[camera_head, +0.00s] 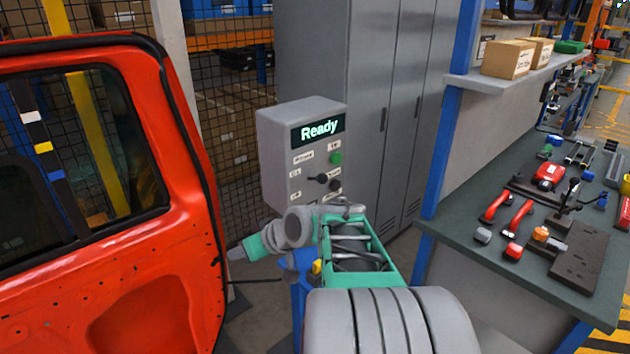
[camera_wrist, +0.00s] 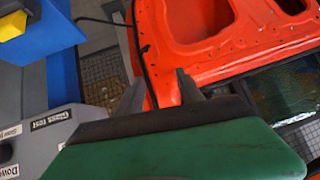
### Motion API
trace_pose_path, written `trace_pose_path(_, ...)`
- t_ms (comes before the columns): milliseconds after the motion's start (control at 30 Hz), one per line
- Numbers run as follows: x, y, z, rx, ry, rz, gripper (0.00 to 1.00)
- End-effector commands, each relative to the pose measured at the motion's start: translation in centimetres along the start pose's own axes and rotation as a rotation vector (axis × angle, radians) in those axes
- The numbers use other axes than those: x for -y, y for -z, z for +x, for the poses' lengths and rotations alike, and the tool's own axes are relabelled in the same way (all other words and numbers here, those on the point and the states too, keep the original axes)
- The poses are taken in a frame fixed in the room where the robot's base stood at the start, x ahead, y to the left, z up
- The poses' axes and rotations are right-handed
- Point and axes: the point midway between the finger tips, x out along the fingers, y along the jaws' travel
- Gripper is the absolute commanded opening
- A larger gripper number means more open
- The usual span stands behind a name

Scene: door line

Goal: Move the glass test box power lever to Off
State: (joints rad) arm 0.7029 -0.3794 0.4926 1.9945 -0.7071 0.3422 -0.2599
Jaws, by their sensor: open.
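The glass test box (camera_head: 281,158) is a grey control box in the middle of the head view. Its screen (camera_head: 318,129) reads "Ready". Below are a green button (camera_head: 336,158) and a dark lever (camera_head: 318,178) with its knob toward the left; I cannot tell which control it is, as the small labels are unreadable. My gripper (camera_head: 234,254) is below and left of the box, beside the red door. In the wrist view my open, empty gripper (camera_wrist: 160,80) points toward the door, with part of the labelled box (camera_wrist: 35,150) at lower left. No lever shows there.
The red vehicle door (camera_head: 165,255) stands close on the left. Grey lockers (camera_head: 385,100) and a mesh fence (camera_head: 228,110) are behind the box. A workbench (camera_head: 470,250) with several tools is on the right. A blue post (camera_wrist: 62,75) shows in the wrist view.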

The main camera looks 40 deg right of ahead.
Motion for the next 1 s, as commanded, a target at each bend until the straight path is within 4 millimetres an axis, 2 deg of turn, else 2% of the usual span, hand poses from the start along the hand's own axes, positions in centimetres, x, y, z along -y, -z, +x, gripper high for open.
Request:
trace_pose_path(33, -4.7, 1.1, -0.7, -0.118, -0.013, 0.034, 0.44)
trace_pose_path(100, -10.1, 2.9, -3.1, -0.304, -0.031, 0.055, 0.44)
trace_pose_path(200, -16.0, 3.8, -7.8, -0.531, -0.078, 0.075, 0.44)
trace_pose_path(300, -19.3, 3.7, -11.5, -0.669, -0.119, 0.088, 0.44)
trace_pose_path(400, -20.7, 3.6, -13.6, -0.739, -0.143, 0.09, 0.44)
trace_pose_path(467, -20.9, 4.0, -13.7, -0.752, -0.143, 0.09, 0.44)
trace_pose_path(800, -21.7, 8.1, -9.3, -0.749, -0.139, 0.089, 0.44)
trace_pose_path(1000, -22.0, 8.9, -8.2, -0.749, -0.143, 0.09, 0.44)
